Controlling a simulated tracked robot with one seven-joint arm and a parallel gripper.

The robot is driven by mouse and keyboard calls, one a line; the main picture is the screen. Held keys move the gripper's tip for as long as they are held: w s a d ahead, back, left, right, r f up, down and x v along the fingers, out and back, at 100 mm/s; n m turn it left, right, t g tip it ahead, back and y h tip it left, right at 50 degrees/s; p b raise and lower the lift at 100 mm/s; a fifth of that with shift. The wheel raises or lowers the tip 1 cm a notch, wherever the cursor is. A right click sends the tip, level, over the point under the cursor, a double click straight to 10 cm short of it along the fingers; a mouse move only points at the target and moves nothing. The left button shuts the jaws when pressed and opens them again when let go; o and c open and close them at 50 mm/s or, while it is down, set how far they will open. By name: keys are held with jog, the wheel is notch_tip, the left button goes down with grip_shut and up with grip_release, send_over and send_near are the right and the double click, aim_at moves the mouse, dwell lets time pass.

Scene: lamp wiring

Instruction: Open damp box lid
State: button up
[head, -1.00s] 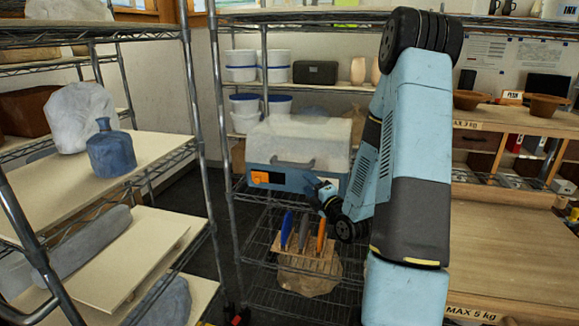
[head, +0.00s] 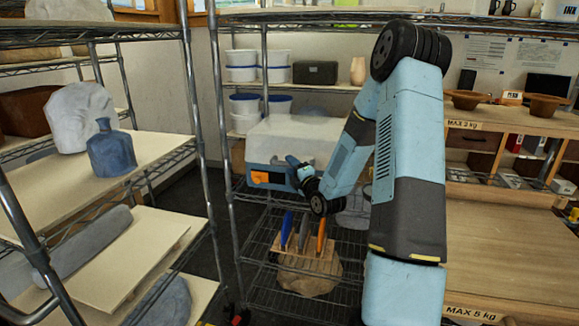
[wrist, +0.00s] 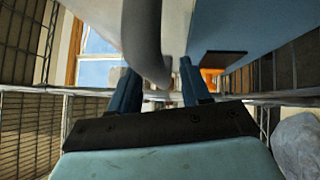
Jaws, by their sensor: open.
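The damp box has a pale blue base (head: 258,168) with an orange label and a cloudy white lid (head: 297,134). The lid is down on the base in the head view. My gripper (head: 293,161) is at the front of the box and hides the middle of the lid's front edge. In the wrist view my gripper (wrist: 158,70) has its two fingers apart. The box's blue side (wrist: 245,25) is to the right there.
The box stands on a wire shelf with white tubs (head: 243,108) behind it. Several coloured-handled tools in a wooden block (head: 305,260) stand on the shelf below. A rack post (head: 222,160) rises left of the box. A workbench (head: 500,245) is at right.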

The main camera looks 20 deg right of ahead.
jog(key=shift+x, duration=0.8)
grip_shut()
